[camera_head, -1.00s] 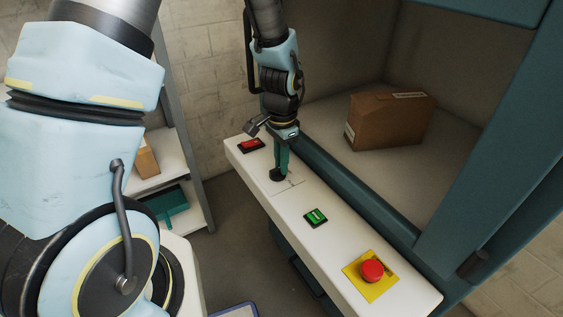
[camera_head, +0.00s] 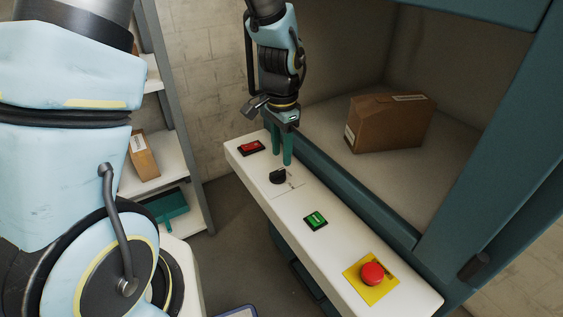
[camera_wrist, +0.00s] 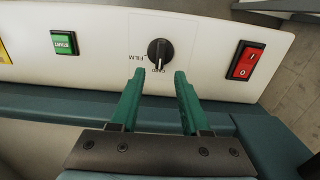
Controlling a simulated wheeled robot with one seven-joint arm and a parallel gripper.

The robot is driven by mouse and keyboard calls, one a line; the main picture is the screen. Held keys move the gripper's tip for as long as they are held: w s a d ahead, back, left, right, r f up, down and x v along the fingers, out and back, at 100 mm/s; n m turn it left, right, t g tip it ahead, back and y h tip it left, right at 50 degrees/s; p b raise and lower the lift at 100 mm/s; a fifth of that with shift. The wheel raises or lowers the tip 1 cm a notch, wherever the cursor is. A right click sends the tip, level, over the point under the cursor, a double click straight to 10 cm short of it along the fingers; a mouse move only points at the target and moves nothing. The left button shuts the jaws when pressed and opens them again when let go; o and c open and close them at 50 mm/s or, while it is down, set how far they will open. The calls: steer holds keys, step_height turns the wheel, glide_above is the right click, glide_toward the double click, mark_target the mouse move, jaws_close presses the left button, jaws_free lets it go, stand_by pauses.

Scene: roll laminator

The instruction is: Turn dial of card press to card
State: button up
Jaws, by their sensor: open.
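The black dial (camera_head: 278,176) sits on the white control panel (camera_head: 335,243) between the red switch and the green start button. In the wrist view, the dial (camera_wrist: 160,52) has a pale pointer line running roughly toward the CARD label, with the FILM label off to its left. The print there appears upside down. My gripper (camera_head: 282,164) is above and just behind the dial, its two green fingers apart and empty. In the wrist view the fingertips (camera_wrist: 159,73) stop short of the dial, with a visible gap.
A red rocker switch (camera_head: 251,147), a green start button (camera_head: 316,220) and a red emergency button (camera_head: 372,273) on a yellow plate share the panel. A cardboard box (camera_head: 390,122) lies inside the machine's opening. Shelves (camera_head: 165,160) stand at the left.

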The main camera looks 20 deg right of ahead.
mark_target(281, 169)
step_height(281, 169, up, 6)
stand_by(0.6)
steer(key=a+r+n+p, duration=0.3)
steer(key=a+n, duration=0.4)
steer(key=a, duration=0.6)
steer(key=a+r+n+t+p, duration=0.1)
steer(key=a+r+n+p, duration=0.2)
steer(key=a, duration=1.1)
step_height(281, 169, up, 3)
steer(key=n, duration=0.4)
steer(key=shift+w+a+f+n+t, duration=0.15)
steer(key=shift+w+a+n+t, duration=0.05)
steer(key=shift+w+n+t, duration=0.1)
steer(key=shift+d, duration=0.1)
